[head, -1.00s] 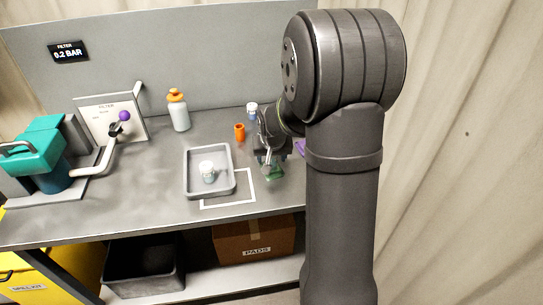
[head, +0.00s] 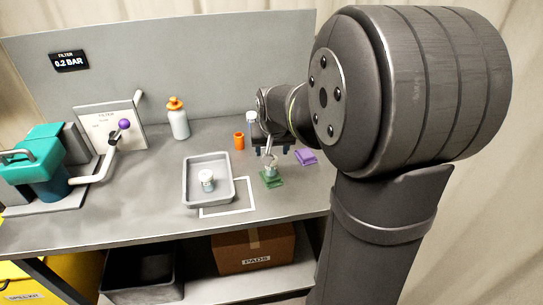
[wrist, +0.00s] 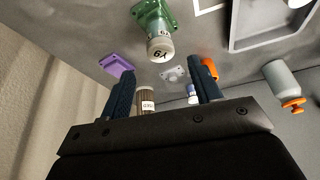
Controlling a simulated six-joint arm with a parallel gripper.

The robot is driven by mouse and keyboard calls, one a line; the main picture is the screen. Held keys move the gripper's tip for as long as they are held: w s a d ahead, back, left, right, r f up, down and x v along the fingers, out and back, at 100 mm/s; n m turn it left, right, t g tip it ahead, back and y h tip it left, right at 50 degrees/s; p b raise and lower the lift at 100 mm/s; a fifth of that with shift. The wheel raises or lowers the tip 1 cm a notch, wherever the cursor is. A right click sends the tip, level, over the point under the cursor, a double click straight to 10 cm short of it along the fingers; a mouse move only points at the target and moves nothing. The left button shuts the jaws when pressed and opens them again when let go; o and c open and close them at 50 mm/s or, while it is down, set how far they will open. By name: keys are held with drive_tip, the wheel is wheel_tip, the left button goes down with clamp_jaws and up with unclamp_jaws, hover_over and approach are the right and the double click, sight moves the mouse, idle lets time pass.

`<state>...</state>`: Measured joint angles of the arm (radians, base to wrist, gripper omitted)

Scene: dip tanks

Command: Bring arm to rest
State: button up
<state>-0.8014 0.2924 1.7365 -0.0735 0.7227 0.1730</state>
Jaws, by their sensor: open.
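My gripper (head: 271,153) is over the right part of the bench, just behind and above the green holder (head: 271,181). In the wrist view my gripper (wrist: 163,84) has its two dark fingers spread apart, with nothing clasped between them. A pale-capped vial (wrist: 160,48) stands in the green holder, apart from the fingers; its cap lettering is hard to read. A brown labelled jar (wrist: 147,101) shows beyond the gripper's palm edge, partly hidden.
A purple holder (head: 306,157) lies right of the gripper. A grey tray (head: 188,187) holds a white-capped jar (head: 206,178). An orange cup (head: 239,141), a white bottle with orange top (head: 178,120) and a filter unit (head: 45,165) stand leftward. Bare bench lies between.

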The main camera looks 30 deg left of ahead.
drive_tip(key=shift+v, duration=0.85)
drive_tip(key=shift+f, duration=0.15)
drive_tip(key=x, duration=1.2)
drive_tip(key=shift+f, duration=0.15)
drive_tip(key=shift+r, duration=0.25)
